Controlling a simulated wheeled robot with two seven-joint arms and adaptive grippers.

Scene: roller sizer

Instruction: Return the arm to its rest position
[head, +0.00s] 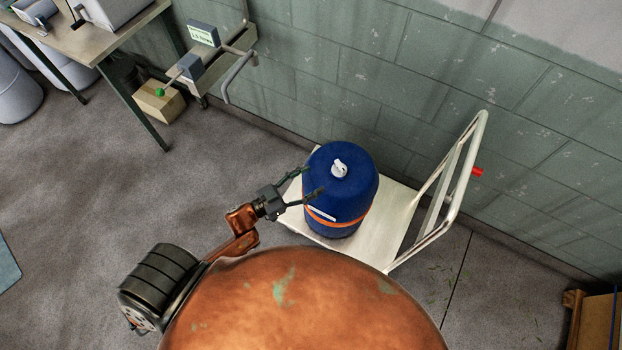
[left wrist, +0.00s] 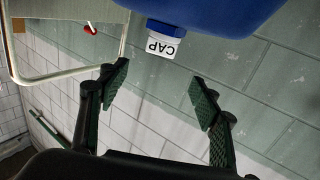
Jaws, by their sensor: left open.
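My left gripper (head: 312,181) is open and empty, its two dark fingers reaching toward the upper left side of a blue drum (head: 345,205). The drum stands upright on a white platform trolley (head: 385,240) and has a white cap on top and an orange band with a white label low down. In the left wrist view, my spread fingers (left wrist: 157,88) have nothing between them. The drum (left wrist: 220,14) and its cap marked CAP (left wrist: 162,47) show beyond them, at the top. Whether a fingertip touches the drum is unclear. My right gripper is not in view.
The trolley's tubular handle (head: 461,180) rises at right, by a green block wall (head: 400,70). A wall-side stand (head: 215,65) with grey pipes, a cardboard box (head: 160,102) and a table (head: 90,42) are upper left. A wooden crate (head: 598,320) is lower right. The left floor is mostly clear.

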